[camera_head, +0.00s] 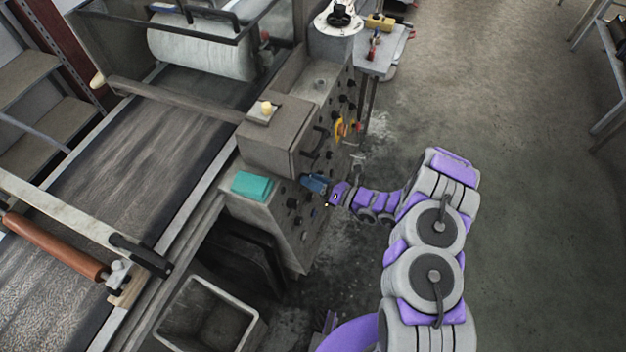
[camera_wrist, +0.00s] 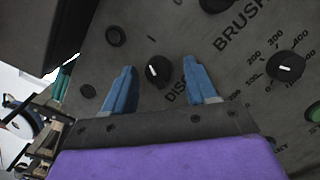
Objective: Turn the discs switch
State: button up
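The discs switch (camera_wrist: 158,71) is a black round knob with a white line, beside the partly hidden "DISCS" lettering on the grey control panel (camera_wrist: 205,55) in the wrist view. My gripper (camera_wrist: 162,88) is open, with one blue finger on each side of the knob and a gap on both sides. The fingertips appear near the panel face; I cannot tell whether they touch it. In the head view my gripper (camera_head: 314,182) is at the side panel of the machine (camera_head: 283,222), and the switch is hidden behind it.
Another knob (camera_wrist: 286,67) with a numbered scale sits to the right, near "BRUSH" lettering. A yellow-and-red switch (camera_head: 345,128) is farther along the panel. A teal block (camera_head: 252,185) lies on the machine's ledge, and a grey bin (camera_head: 207,318) stands below.

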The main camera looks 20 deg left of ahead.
dwell(0.3)
jog(key=s+d+p, duration=0.3)
jog(key=d+p, duration=0.1)
jog(key=d, duration=1.3)
jog(key=shift+d+f, duration=0.15)
jog(key=shift+f, duration=0.05)
jog(key=s+a+r+n+g+h, duration=0.2)
jog(key=s+r+n+g, duration=0.15)
jog(key=r+n, duration=0.4)
jog(key=s+a+r+n+g+h, duration=0.1)
jog(key=s+a+r+n+g, duration=0.2)
jog(key=r, duration=0.7)
jog(key=s+a+r+n+g+h, duration=0.1)
jog(key=s+r+n+g+h, duration=0.1)
jog(key=s+r+n+g, duration=0.4)
jog(key=s+d+r+n+t+h, duration=0.3)
jog(key=s+d+r+n+h, duration=0.2)
jog(key=s+d, duration=0.3)
jog(key=s+d+r+n+t+h, duration=0.4)
jog(key=s+d+r+n+h, duration=0.2)
jog(key=s+d, duration=0.3)
jog(key=shift+s+d+r+n+h, duration=0.15)
jog(key=shift+s+d+n+h, duration=0.15)
jog(key=shift+d+n+h, duration=0.55)
